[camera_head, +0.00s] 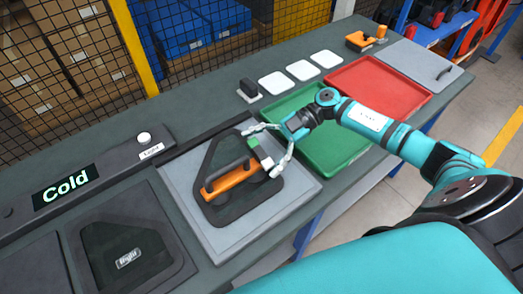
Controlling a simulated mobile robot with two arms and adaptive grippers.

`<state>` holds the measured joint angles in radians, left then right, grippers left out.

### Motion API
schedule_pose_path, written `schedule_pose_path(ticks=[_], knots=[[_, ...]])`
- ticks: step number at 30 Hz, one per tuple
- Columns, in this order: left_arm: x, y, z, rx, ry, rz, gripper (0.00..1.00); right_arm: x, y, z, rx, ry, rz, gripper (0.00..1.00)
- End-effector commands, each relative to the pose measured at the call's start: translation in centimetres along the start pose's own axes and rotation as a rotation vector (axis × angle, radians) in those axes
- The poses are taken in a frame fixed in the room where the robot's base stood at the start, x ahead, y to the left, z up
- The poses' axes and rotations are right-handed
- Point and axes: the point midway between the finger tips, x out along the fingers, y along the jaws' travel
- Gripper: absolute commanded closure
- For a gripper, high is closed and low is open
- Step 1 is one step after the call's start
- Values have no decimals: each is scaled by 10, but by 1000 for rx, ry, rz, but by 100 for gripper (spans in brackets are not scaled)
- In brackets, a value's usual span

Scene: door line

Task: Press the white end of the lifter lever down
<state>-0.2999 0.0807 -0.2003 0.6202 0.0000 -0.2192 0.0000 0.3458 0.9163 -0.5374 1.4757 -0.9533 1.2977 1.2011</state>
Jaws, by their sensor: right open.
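An orange lifter (230,184) with a black handle and round dark pads lies on a dark door panel (214,204) on a grey plate. The lever at its right end has a green part (252,143) and a white end (267,162), nearest my right gripper. My right gripper (262,150) is open, its two fingers spread on either side of the lever's end. From this view I cannot tell whether a finger touches the white end. My left gripper is not in view.
A green tray (335,158) lies behind the gripper, with a red tray (385,82) to its right. White squares (303,70) and a black block (249,88) sit at the back. A "Cold" display (66,187) and another door panel (126,262) are at left.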

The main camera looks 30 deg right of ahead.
Motion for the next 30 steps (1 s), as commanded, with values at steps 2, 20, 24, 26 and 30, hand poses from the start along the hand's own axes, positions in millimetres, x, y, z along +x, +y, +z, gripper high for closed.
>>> schedule_pose_path(ticks=[2, 20, 24, 26, 30], knots=[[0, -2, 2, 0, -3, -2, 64, -3, 0, 0, 1, -1, 0, 0], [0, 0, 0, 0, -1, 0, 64, -108, 1, 0, 1, -2, 2, 0], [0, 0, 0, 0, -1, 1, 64, -118, 0, 0, -1, -1, 2, 0], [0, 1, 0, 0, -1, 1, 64, -120, 0, 0, -1, 0, 1, 0], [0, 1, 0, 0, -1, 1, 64, -120, 0, 0, -1, 0, 0, 0]])
